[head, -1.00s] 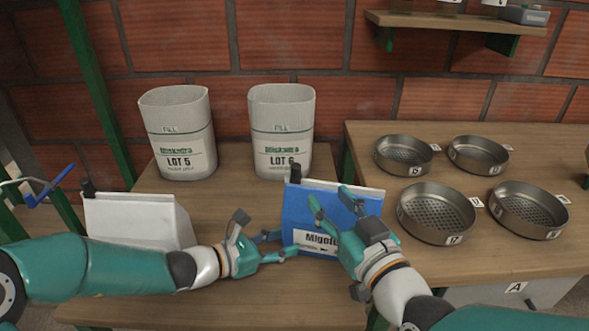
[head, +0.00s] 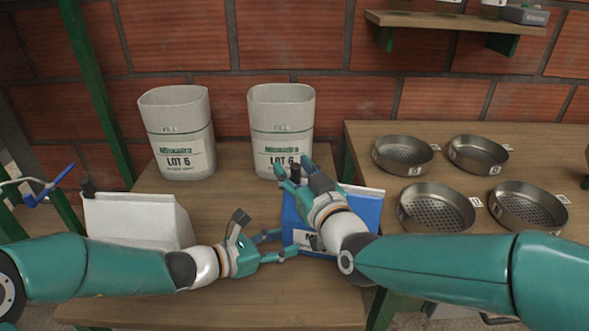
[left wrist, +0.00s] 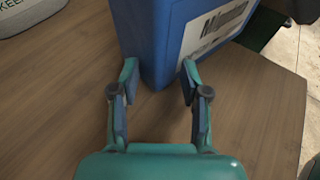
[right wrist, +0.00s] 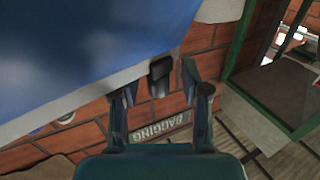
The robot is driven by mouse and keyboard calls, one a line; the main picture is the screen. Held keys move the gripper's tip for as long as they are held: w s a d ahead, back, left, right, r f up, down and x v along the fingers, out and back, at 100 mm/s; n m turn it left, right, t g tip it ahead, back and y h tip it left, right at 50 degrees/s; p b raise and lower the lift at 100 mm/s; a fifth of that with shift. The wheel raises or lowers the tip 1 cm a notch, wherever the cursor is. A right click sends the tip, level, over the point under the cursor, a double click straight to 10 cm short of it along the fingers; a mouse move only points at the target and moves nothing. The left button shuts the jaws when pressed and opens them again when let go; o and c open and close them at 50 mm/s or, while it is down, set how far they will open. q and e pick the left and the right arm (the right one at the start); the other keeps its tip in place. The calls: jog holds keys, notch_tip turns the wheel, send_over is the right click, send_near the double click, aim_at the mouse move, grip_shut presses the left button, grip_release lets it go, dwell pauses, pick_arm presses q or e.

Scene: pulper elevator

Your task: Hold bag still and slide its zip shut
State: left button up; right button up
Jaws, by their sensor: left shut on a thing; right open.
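The blue bag (head: 370,208) stands on the wooden table with a white label on its front and a pale strip along its top. My right arm covers much of it. My left gripper (head: 281,244) is shut on the lower left edge of the bag, and the bag's corner shows between its fingers in the left wrist view (left wrist: 160,72). The black zip slider (right wrist: 160,72) is at one end of the top strip. My right gripper (right wrist: 158,86) is open, with the slider between its fingers; contact cannot be told. In the head view this is the bag's upper left corner.
A white bag (head: 135,218) with a black slider stands at the left. Two tall pale sacks (head: 178,130), (head: 281,120) stand behind. Several round metal sieves (head: 436,208) are on the right-hand table (head: 550,257). Bare table lies between the bags.

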aim_at(375, 190)
pick_arm(q)
jog(key=shift+s+d, duration=0.1)
jog(key=shift+d, duration=0.1)
pick_arm(e)
grip_shut()
jog(key=s+d, duration=0.1)
jog(key=d, duration=0.4)
jog(key=s+d, duration=0.1)
jog(key=d, duration=0.3)
jog(key=s+d, duration=0.1)
jog(key=d, duration=0.4)
jog(key=shift+s+d+r, duration=0.1)
jog(key=shift+s+d, duration=0.2)
jog(key=shift+s, duration=0.05)
grip_release()
